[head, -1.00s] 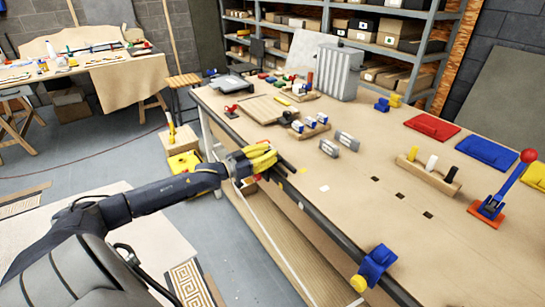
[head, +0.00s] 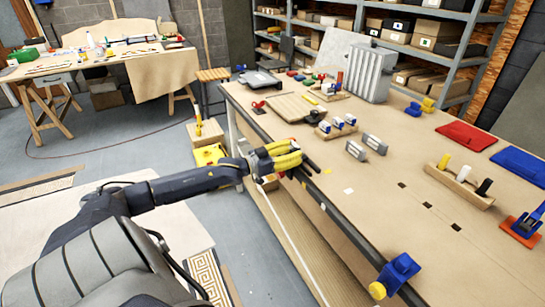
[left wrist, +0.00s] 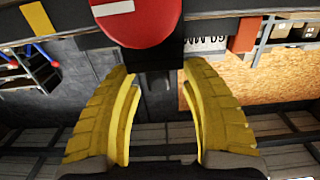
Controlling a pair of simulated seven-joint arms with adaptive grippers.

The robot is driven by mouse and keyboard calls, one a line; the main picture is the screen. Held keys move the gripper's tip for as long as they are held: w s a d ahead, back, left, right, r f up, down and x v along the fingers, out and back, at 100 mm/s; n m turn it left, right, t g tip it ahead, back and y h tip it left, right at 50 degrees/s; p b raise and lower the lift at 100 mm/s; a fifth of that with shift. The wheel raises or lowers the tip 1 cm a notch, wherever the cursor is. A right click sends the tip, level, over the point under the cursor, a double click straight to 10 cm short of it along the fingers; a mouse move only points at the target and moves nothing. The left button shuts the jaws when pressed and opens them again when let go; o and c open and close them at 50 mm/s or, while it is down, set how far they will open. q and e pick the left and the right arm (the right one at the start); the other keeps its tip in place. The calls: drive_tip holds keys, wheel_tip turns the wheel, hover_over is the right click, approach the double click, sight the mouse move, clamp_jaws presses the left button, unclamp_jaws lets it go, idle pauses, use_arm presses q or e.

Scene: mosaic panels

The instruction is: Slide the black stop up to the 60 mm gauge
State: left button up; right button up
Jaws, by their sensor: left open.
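My left gripper (head: 294,156) has yellow fingers and is at the front edge of the bench. In the left wrist view its fingers (left wrist: 158,78) are open around a dark block, which looks like the black stop (left wrist: 160,82). Narrow gaps show at its sides, and I cannot tell whether either finger touches it. A pale piece marked "60 MM" (left wrist: 205,43), likely the gauge, shows just right of the stop, its lettering upside down. In the head view the stop cannot be told apart from the dark parts by the fingers. My right gripper is not in view.
A red disc with a white bar (left wrist: 140,15) is close above the stop. An orange-red block (left wrist: 243,35) is right of the marked piece. A blue clamp with a yellow knob (head: 398,270) sits on the near bench edge. Grey blocks (head: 366,148) stand farther in.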

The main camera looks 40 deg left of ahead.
use_arm(q)
drive_tip(key=v, duration=1.1)
idle(0.3)
drive_tip(key=shift+r, duration=0.1)
idle(0.4)
